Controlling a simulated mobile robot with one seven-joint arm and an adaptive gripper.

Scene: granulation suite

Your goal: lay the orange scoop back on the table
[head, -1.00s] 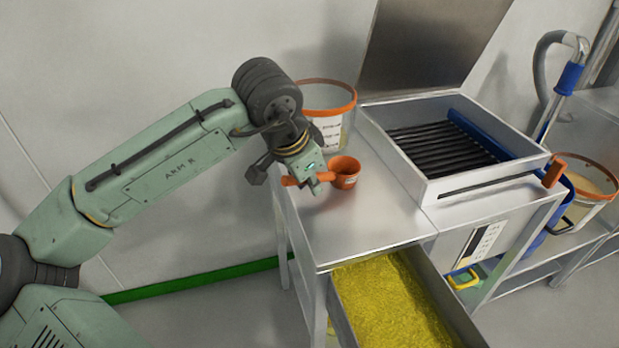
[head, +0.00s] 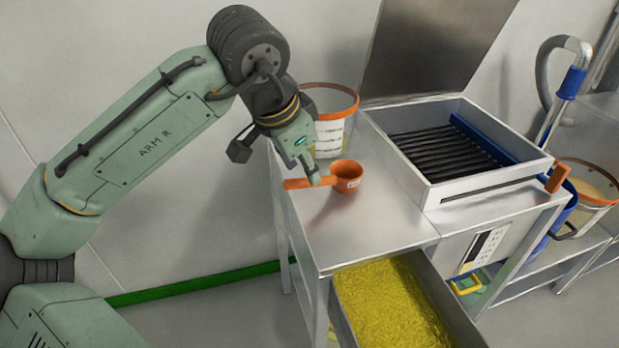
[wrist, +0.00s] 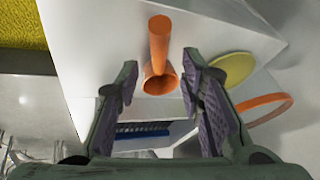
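The orange scoop (head: 347,176) lies on the steel table (head: 365,225), its cup towards the right and its handle towards the left. In the wrist view the scoop (wrist: 159,78) shows beyond the fingers, in line with the gap between them. My gripper (head: 312,176) is just above the handle in the head view and hides a little of it. In the wrist view my gripper (wrist: 163,92) has its two fingers wide apart, with nothing held between them. A gap between fingertips and handle is hard to judge.
A clear bucket with an orange rim (head: 331,88) stands behind the scoop. A steel sieve box with black bars (head: 440,150) is to the right. A bin of yellow granules (head: 390,300) is below the table front. The table's front is clear.

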